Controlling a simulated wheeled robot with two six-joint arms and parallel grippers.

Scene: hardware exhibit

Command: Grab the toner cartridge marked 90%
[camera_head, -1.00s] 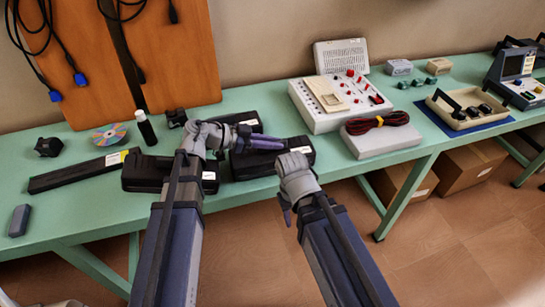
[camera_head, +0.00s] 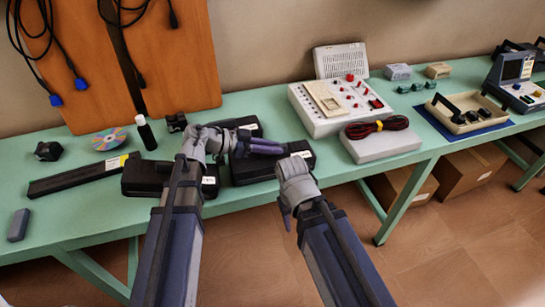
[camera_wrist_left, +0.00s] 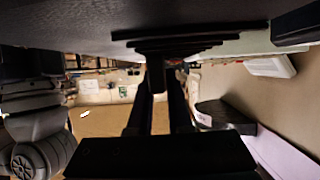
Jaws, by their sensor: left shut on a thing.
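Several black cartridge-like cases lie on the green bench: one at left (camera_head: 145,182), one at right (camera_head: 250,173) and one behind (camera_head: 245,122). Each shows a small white label, too small to read, so I cannot tell which is marked 90%. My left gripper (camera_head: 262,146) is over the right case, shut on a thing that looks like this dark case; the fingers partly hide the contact. In the left wrist view a dark body (camera_wrist_left: 190,30) fills the top beyond the fingers. My right gripper (camera_head: 286,208) hangs in front of the bench edge, its jaws unclear.
A white control panel (camera_head: 340,103) and a grey box with a cable (camera_head: 385,146) stand to the right. Cardboard boxes (camera_head: 472,168) sit below.

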